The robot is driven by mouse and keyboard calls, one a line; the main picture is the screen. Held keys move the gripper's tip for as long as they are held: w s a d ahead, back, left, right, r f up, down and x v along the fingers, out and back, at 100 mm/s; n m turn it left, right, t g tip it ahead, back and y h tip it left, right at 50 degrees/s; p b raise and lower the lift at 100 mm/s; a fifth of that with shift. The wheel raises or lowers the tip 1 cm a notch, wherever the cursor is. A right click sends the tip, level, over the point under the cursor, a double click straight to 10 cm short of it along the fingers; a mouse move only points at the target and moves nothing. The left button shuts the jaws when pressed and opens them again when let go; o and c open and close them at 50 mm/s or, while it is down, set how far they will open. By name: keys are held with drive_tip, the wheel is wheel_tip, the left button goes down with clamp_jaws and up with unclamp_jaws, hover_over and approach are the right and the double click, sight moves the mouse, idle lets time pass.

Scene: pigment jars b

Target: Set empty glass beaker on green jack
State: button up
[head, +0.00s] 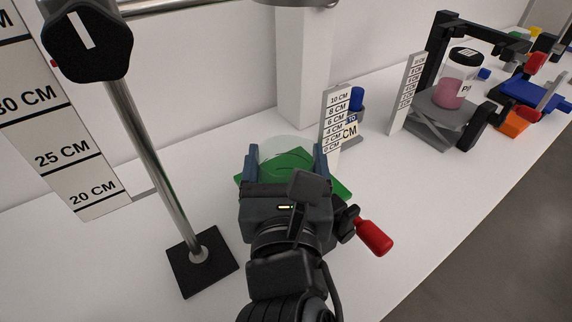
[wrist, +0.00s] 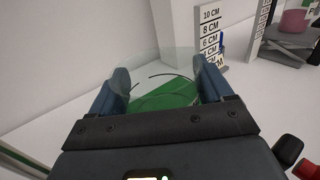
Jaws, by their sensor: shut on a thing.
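A clear glass beaker (head: 286,147) is between the fingers of my gripper (head: 286,162), which is shut on it. In the wrist view the beaker (wrist: 162,72) is nearly invisible, with thin dark curved lines of its rim or base between the fingertips (wrist: 162,82). The green jack (head: 338,188) is directly below and behind the beaker; its green top also shows through the glass in the wrist view (wrist: 168,97). A red knob (head: 374,236) sticks out to the right of the jack. My gripper hides much of the jack, and I cannot tell whether the beaker touches it.
A small centimetre scale (head: 335,117) stands just behind the jack, with a blue-topped item (head: 356,99) beside it. A metal post on a black base (head: 203,262) stands at left. A grey jack (head: 440,120) carrying a pink jar (head: 459,80) stands further right.

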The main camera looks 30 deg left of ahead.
drive_tip(key=shift+f, duration=0.35)
drive_tip(key=shift+f, duration=0.15)
drive_tip(key=o, duration=0.8)
drive_tip(key=shift+o, duration=0.2)
drive_tip(key=b+v, duration=0.1)
drive_tip(key=v, duration=1.1)
